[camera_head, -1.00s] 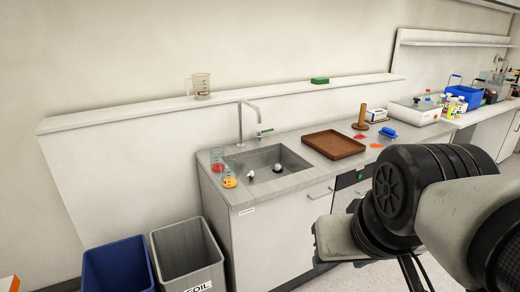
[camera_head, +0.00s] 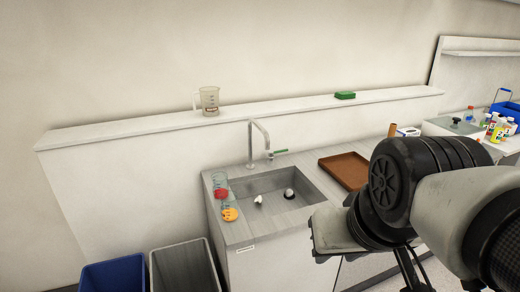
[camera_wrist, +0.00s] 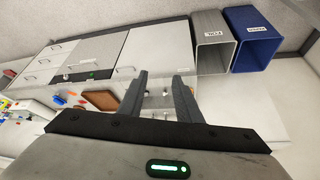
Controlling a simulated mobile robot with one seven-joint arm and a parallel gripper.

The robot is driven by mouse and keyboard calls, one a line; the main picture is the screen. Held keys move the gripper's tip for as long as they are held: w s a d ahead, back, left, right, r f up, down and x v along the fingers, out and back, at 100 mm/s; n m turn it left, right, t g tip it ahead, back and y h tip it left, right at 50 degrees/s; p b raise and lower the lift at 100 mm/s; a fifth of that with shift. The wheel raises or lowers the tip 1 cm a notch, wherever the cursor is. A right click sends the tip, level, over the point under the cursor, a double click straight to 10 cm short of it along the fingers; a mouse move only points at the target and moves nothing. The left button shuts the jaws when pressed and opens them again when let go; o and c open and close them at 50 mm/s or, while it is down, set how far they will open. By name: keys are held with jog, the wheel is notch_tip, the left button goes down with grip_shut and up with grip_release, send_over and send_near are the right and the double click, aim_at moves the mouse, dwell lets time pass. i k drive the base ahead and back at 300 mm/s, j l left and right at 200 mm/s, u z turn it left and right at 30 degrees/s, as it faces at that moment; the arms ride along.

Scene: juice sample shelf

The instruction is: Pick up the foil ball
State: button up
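Two small light objects lie in the sink (camera_head: 270,210) in the head view. One is a pale, uneven lump (camera_head: 258,199) on the left. The other is a rounder grey-white piece (camera_head: 289,193) with a dark patch, on the right. They are too small to tell surely which is the foil ball. My gripper is open and empty in the wrist view (camera_wrist: 160,85), its two fingers well apart, with the sink area some way beyond them. In the head view the gripper is mostly hidden behind my arm, to the right of the sink.
A faucet (camera_head: 256,140) rises behind the sink. A brown tray (camera_head: 345,168) lies to the right. A grey bin (camera_head: 185,268) and a blue bin (camera_head: 113,275) stand at front left.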

aim_at(289, 193)
jog(key=i+l+u, duration=0.15)
jog(key=i+l, duration=0.2)
jog(key=i+l+u, duration=0.15)
jog(key=i+l, duration=0.15)
jog(key=i+l+u, duration=0.15)
jog(key=i+l, duration=0.15)
jog(key=l, duration=0.25)
jog(key=i+l+u, duration=0.2)
jog(key=l, duration=0.25)
jog(key=i, duration=0.1)
